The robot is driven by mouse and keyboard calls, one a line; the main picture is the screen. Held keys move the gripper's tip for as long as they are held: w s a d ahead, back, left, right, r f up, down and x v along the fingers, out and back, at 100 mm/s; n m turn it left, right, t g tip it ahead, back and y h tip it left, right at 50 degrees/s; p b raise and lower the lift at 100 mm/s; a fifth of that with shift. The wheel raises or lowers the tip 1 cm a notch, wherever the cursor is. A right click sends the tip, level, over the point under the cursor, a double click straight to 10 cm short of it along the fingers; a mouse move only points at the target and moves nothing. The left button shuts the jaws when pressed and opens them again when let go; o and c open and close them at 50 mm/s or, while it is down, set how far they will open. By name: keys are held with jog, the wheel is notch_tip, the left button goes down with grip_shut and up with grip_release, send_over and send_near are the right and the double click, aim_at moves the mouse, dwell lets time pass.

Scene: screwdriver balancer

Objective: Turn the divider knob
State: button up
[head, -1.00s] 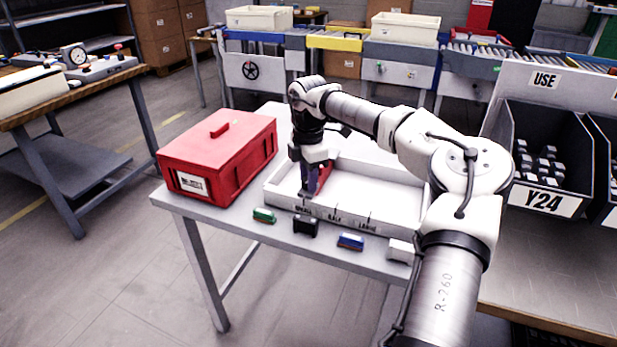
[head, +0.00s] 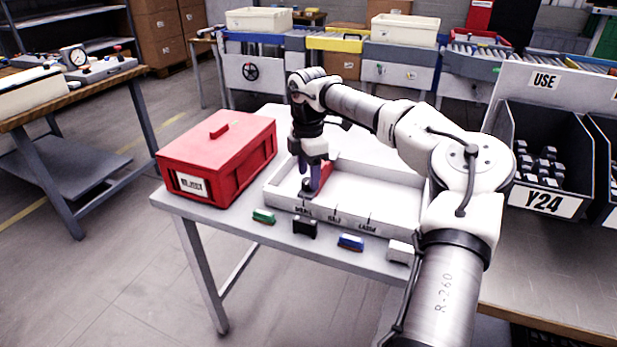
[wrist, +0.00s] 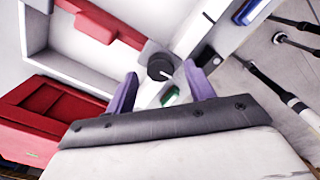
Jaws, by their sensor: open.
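The black divider knob (wrist: 160,67) with a pale pointer line shows in the wrist view beside the white tray. The red divider (wrist: 100,22) lies inside the tray (wrist: 62,66); it also shows in the head view (head: 326,173). My gripper (wrist: 162,73) is open, with its two purple fingers apart on either side of the knob in the picture. Whether they touch it is unclear. In the head view my gripper (head: 311,180) points down over the left end of the tray (head: 385,190), and its fingers partly hide the knob.
A red lidded box (head: 218,158) stands left of the tray. Small green (head: 263,216), black (head: 304,226), blue (head: 350,242) and white (head: 400,251) blocks line the table's front. The tray's right part is empty.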

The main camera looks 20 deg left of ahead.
aim_at(308, 180)
notch_tip(308, 180, up, 12)
jog(key=shift+b, duration=0.3)
dwell(0.3)
